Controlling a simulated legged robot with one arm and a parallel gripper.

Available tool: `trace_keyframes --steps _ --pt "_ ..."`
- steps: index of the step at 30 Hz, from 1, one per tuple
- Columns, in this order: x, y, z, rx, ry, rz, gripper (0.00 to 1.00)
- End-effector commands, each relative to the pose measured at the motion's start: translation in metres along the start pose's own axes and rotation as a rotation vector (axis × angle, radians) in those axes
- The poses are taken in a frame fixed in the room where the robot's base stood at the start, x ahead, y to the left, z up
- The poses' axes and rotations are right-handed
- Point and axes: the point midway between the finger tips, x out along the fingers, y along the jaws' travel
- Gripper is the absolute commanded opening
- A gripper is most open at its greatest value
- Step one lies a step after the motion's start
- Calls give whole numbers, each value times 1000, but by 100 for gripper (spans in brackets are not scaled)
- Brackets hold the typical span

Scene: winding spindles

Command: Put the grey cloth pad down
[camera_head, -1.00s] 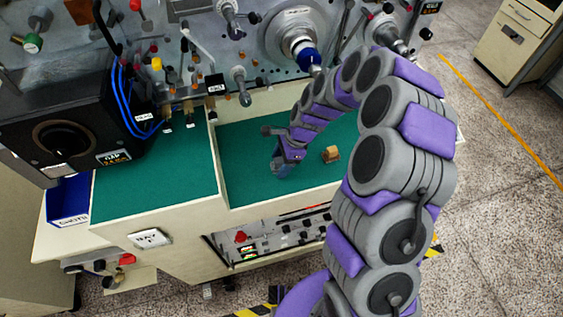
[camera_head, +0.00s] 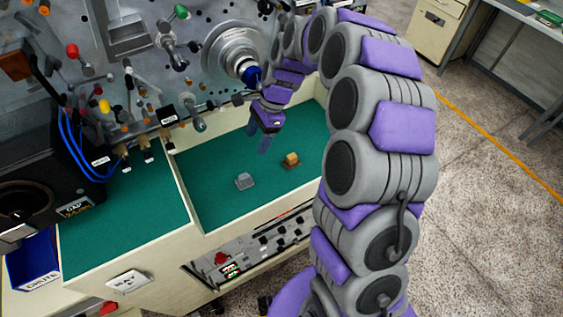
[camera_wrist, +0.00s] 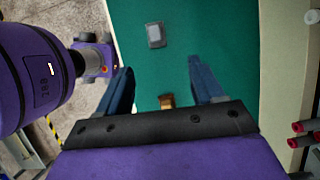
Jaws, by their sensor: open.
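The grey cloth pad (camera_head: 245,181) lies on the green work surface (camera_head: 215,205), near its front edge. It also shows in the wrist view (camera_wrist: 155,35), apart from my fingers. My gripper (camera_head: 265,142) is above the green surface, behind and to the right of the pad. In the wrist view my gripper (camera_wrist: 160,82) has its two blue fingers spread wide with nothing held between them.
A small tan-brown block (camera_head: 291,160) sits to the right of the pad; it also shows in the wrist view (camera_wrist: 167,101). A panel with knobs and a spindle disc (camera_head: 235,55) stands behind. A raised pale divider (camera_head: 184,190) borders the left side. Green surface around the pad is clear.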

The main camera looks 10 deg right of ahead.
Motion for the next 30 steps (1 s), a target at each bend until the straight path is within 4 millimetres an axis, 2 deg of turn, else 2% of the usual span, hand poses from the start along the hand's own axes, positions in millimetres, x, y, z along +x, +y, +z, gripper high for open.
trace_keyframes --steps 6,11,15,20,30 --pt "-5 6 2 -26 1 2 67" --pt "-24 34 18 -173 19 17 67" --pt "-45 78 39 -381 53 48 67" --pt "-64 132 52 -609 97 94 67" --pt "-84 256 55 -1015 172 235 67"
